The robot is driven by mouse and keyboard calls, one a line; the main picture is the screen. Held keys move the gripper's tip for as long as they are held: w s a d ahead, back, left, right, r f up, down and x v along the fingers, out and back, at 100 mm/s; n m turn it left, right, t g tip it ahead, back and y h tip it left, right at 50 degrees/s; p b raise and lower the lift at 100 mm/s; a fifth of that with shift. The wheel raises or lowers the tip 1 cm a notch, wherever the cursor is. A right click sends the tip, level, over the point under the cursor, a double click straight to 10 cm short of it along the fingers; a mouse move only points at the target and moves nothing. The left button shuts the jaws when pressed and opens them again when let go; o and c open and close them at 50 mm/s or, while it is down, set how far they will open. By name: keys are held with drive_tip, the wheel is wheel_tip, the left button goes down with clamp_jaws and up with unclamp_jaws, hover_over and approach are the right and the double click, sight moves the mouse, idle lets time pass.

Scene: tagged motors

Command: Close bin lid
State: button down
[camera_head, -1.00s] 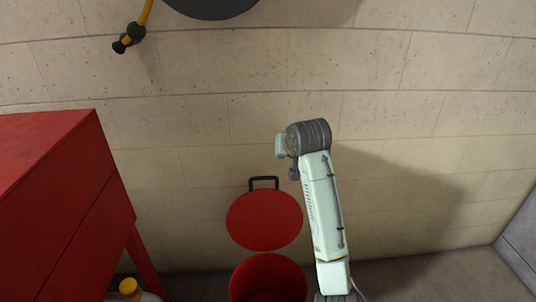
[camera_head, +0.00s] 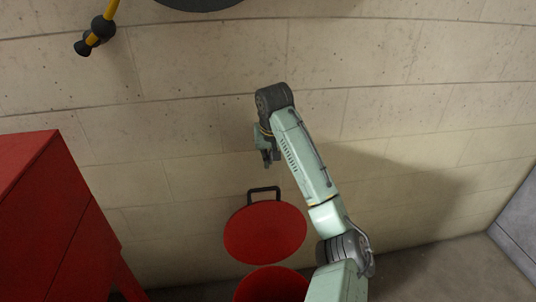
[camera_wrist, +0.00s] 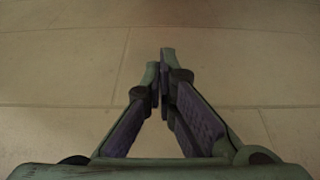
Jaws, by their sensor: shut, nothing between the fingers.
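The red bin (camera_head: 272,285) stands on the floor near the wall, its round mouth partly cut off by the bottom edge of the head view. Its round red lid (camera_head: 264,233) stands open behind the mouth, leaning toward the wall, with a black handle (camera_head: 263,191) at its top edge. My gripper (camera_head: 270,163) is above the lid and its handle, apart from both. In the wrist view my gripper (camera_wrist: 162,62) has its fingers together with nothing between them, facing the block wall. The lid and bin do not show in the wrist view.
A red cabinet (camera_head: 50,225) stands at the left. The pale block wall (camera_head: 400,110) runs behind the bin. A grey panel (camera_head: 518,240) is at the right edge. A yellow and black hose end (camera_head: 97,35) hangs at the upper left. Bare floor (camera_head: 440,272) lies at the right.

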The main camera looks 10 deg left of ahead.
drive_tip(key=f, duration=0.1)
drive_tip(key=s+f+p, duration=0.1)
drive_tip(key=f, duration=0.1)
drive_tip(key=s+f+p, duration=0.1)
drive_tip(key=f, duration=0.1)
drive_tip(key=shift+d+f, duration=0.2)
drive_tip(key=shift+d, duration=0.15)
drive_tip(key=shift+d, duration=0.1)
idle(0.3)
